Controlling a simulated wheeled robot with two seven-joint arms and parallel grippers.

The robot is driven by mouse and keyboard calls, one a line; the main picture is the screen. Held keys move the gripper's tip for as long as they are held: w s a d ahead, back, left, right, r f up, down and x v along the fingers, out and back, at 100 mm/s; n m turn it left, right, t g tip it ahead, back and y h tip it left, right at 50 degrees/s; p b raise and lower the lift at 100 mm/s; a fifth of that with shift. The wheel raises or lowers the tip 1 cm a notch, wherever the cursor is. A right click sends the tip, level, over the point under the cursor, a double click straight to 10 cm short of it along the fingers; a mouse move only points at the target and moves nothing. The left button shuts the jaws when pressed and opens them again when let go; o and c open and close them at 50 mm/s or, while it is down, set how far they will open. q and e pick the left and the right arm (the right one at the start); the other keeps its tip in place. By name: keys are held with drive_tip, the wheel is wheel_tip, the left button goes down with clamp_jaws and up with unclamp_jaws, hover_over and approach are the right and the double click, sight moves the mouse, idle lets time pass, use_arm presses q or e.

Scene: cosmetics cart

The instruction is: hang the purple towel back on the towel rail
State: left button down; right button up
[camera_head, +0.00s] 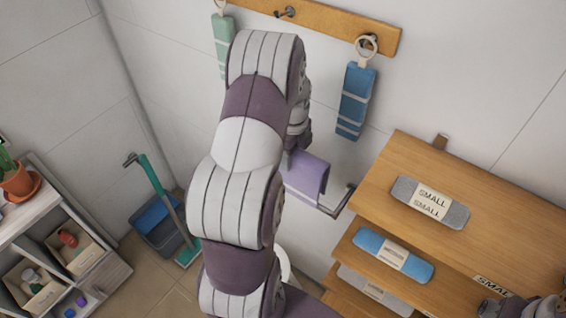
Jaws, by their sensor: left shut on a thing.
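The purple towel (306,174) is folded over and hangs near the wall, right of my left forearm. The towel rail (336,204) shows as a dark metal bar with its end sticking out at the towel's lower right. My left gripper (291,157) is shut on the towel at its upper left edge, mostly hidden behind my own arm. The towel overlaps the rail in the picture; I cannot tell whether it rests on it. Part of my right arm (532,306) shows at the bottom right corner; its fingers are not clear.
A wooden hook board (322,22) holds a green towel (222,40) and a blue towel (356,100). A wooden shelf unit (480,200) with rolled towels stands close right of the rail. A dustpan (160,228) and a low white shelf (40,215) are at left.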

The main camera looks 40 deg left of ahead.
use_arm(q)
drive_tip(key=f+b, duration=0.4)
drive_tip(key=f, duration=0.2)
drive_tip(key=f+b, duration=0.4)
drive_tip(key=f, duration=0.2)
drive_tip(key=w+f+b, duration=0.1)
drive_tip(key=f+b, duration=0.3)
drive_tip(key=f, duration=0.2)
drive_tip(key=shift+w+a+f, duration=0.1)
drive_tip(key=shift+f, duration=0.15)
drive_tip(key=shift+c, duration=1.4)
unclamp_jaws()
drive_tip(key=shift+r, duration=0.1)
drive_tip(key=shift+r, duration=0.35)
wheel_tip(320, 180, up, 12)
drive_tip(key=b, duration=0.3)
